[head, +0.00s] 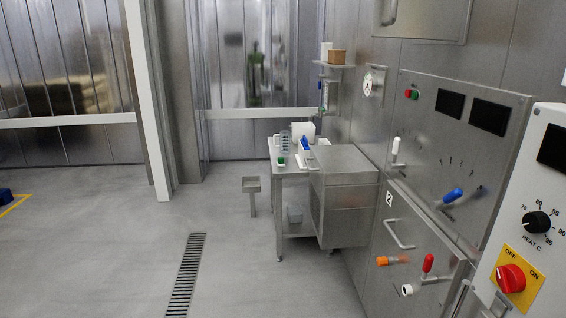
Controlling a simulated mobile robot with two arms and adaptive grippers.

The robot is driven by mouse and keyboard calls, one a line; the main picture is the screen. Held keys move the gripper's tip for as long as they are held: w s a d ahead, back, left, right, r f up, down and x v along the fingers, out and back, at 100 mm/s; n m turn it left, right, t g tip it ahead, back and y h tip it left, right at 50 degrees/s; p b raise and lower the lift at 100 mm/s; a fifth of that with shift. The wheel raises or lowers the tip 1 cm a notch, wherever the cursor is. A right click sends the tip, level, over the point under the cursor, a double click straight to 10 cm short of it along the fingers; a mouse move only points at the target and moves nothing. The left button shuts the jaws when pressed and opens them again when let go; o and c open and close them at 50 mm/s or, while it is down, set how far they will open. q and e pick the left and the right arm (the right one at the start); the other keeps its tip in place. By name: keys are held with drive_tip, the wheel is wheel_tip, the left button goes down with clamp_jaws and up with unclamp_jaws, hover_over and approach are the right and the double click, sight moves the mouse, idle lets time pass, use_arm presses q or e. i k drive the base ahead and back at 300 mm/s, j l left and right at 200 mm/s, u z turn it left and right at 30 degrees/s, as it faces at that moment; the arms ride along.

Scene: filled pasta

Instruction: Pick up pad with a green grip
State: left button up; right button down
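A small green item (281,161) lies at the front left of a steel table (288,171), some way off in the middle of the head view. It is too small to tell whether it is the grip of a pad. A blue-handled item (304,144) and a white box (303,130) stand behind it. Neither of my grippers is in view.
A steel cabinet (343,197) stands against the table's right side. Control panels with a red switch (510,279) and levers line the right wall. A small pedestal (251,185) stands left of the table. The floor around the drain grate (186,275) is open.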

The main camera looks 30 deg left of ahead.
sight(281, 160)
drive_tip(key=i+j+z, duration=0.1)
drive_tip(key=z, duration=0.4)
drive_tip(key=i+j+z, duration=0.2)
drive_tip(key=j, duration=0.25)
drive_tip(key=i+j+z, duration=0.2)
drive_tip(key=j, duration=0.25)
drive_tip(key=j+z, duration=0.15)
drive_tip(key=j, duration=0.35)
drive_tip(key=i+j+z, duration=0.2)
drive_tip(key=j, duration=0.3)
drive_tip(key=i+j, duration=0.1)
drive_tip(key=j, duration=1)
drive_tip(key=i+j, duration=0.15)
drive_tip(key=j, duration=0.4)
drive_tip(key=u, duration=2.05)
drive_tip(key=i+j+z, duration=0.1)
drive_tip(key=z, duration=0.35)
drive_tip(key=i+j+z, duration=0.15)
drive_tip(key=z, duration=0.3)
drive_tip(key=i+j+z, duration=0.1)
drive_tip(key=j+z, duration=0.15)
drive_tip(key=z, duration=0.2)
